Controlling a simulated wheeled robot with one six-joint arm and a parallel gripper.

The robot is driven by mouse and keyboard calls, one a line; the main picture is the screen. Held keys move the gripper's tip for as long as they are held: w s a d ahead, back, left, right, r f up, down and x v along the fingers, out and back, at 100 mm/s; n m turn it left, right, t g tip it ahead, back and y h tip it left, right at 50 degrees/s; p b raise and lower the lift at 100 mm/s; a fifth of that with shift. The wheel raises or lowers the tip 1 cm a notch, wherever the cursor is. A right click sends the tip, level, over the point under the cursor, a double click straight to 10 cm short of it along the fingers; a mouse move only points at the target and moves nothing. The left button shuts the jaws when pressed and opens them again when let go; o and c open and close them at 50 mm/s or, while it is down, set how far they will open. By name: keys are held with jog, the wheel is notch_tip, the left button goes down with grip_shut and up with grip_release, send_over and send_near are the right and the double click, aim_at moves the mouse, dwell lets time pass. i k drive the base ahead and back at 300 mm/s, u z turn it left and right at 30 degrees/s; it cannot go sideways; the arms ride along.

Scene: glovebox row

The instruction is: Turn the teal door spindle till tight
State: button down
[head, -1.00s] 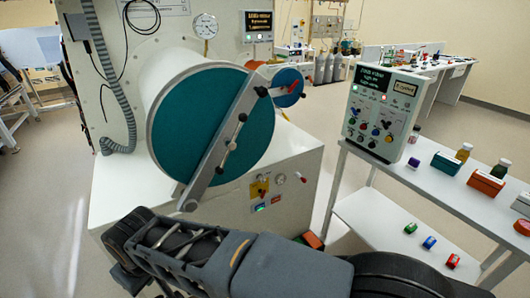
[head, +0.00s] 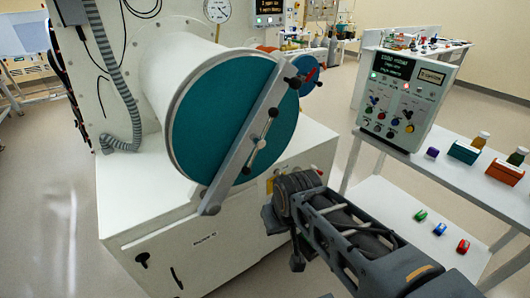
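The teal door (head: 205,128) is a large round disc closing the white cylinder's end. A grey bar (head: 232,160) lies slantwise across it, from upper right to lower left. The spindle (head: 262,143) sits near the middle of this bar, with a thin slanted cross handle ending in a dark knob at each end. My gripper end (head: 283,218) is dark, to the lower right of the door, clear of the spindle in the picture. Its fingertips cannot be made out, and nothing held shows.
A smaller blue round door (head: 309,76) with a red bar is behind at right. A control panel box (head: 398,98) stands on a white shelf table (head: 425,168) at right, with bottles and coloured boxes. The floor at front left is clear.

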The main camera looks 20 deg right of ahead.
aim_at(259, 141)
jog(key=k, duration=0.5)
jog(key=u, duration=1.55)
jog(key=i, duration=0.8)
jog(key=z, duration=1.85)
